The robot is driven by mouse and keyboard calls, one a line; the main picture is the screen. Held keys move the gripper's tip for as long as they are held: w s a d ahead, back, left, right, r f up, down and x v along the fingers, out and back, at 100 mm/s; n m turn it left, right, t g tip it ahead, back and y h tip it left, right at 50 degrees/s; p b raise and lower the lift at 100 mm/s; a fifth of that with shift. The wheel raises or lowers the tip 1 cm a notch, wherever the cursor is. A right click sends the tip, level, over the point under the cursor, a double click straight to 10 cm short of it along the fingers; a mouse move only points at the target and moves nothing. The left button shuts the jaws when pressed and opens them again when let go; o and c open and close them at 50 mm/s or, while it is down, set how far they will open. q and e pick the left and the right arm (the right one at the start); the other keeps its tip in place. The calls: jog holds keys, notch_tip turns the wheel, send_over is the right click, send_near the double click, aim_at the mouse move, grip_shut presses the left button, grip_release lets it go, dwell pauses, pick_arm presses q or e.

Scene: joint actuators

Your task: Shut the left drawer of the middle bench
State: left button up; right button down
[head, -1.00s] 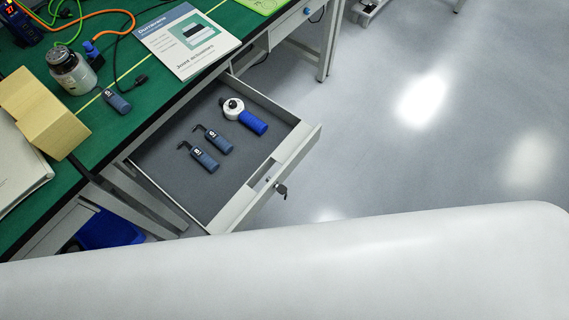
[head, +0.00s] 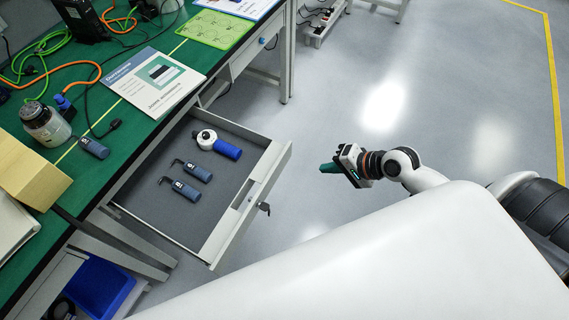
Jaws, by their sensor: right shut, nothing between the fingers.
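The open drawer (head: 245,205) sticks out from under the green-topped bench (head: 125,125), with a key in the lock of its front panel. Inside it lie a blue-and-white tool (head: 217,144) and two dark hex-key handles (head: 192,171). My right gripper (head: 328,168) is to the right of the drawer front, apart from it, over open floor. It is shut and empty, with its fingers pointing left toward the drawer. My left gripper is not in view.
A second, shut drawer (head: 258,47) sits farther along the bench. A blue bin (head: 98,287) is below. The floor right of the drawer is clear.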

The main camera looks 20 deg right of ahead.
aim_at(280, 164)
jog(key=x, duration=0.4)
jog(key=r+x, duration=0.1)
jog(key=x, duration=0.3)
jog(key=w+a+x, duration=0.1)
jog(key=x, duration=0.3)
jog(key=shift+w+r+b, duration=0.1)
jog(key=shift+r+b, duration=0.25)
jog(key=shift+b, duration=0.05)
jog(key=shift+w+a, duration=0.3)
jog(key=shift+w, duration=0.15)
